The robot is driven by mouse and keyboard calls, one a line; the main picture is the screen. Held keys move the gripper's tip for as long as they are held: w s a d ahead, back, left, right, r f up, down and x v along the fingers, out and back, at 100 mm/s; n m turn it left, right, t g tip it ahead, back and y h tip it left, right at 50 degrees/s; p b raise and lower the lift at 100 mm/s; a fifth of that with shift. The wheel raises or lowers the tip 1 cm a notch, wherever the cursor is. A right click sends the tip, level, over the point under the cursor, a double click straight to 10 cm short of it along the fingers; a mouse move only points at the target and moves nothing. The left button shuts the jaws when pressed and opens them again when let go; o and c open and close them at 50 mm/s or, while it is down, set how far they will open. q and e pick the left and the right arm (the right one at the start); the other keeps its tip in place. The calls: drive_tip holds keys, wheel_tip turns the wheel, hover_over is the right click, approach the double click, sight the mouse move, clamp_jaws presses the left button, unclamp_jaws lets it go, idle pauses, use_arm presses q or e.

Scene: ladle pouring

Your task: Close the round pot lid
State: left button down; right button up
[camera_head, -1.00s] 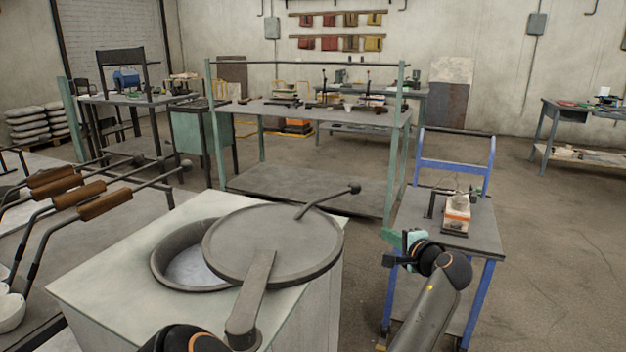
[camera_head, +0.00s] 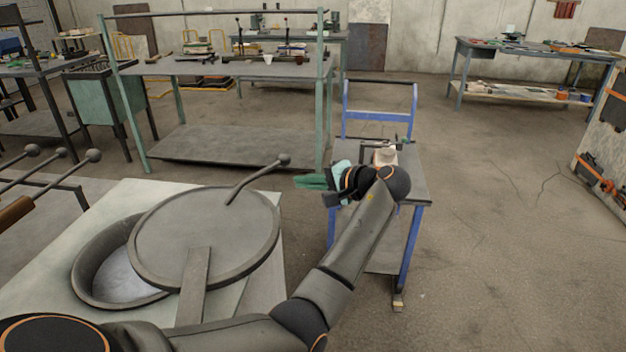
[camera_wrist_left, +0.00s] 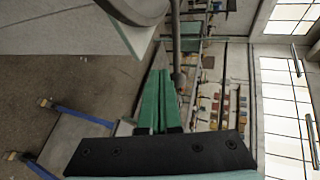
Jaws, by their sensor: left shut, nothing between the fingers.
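The round grey pot lid (camera_head: 207,236) lies swung to the right over the pot (camera_head: 92,262) in the head view. A crescent of the pot's opening shows on the left, with pale contents inside. The lid's rod handle ends in a dark ball knob (camera_head: 284,160). My left gripper (camera_head: 308,182), with teal fingers, is shut and empty, just right of and below the knob in the picture. In the left wrist view the shut fingers (camera_wrist_left: 158,98) point toward the knob (camera_wrist_left: 179,80), and the lid edge (camera_wrist_left: 140,8) shows at the top. I cannot tell whether they touch. My right gripper is not in view.
A blue-framed cart (camera_head: 415,180) stands behind my left gripper. A green-posted workbench (camera_head: 225,142) is beyond the pot. Ladle handles (camera_head: 15,212) stick in from the left. The floor at the right is open.

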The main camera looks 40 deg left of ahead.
use_arm(q)
drive_tip(key=shift+a+f, duration=0.2)
drive_tip(key=shift+a, duration=1.8)
drive_tip(key=shift+a+f, duration=0.2)
drive_tip(key=shift+a, duration=1.8)
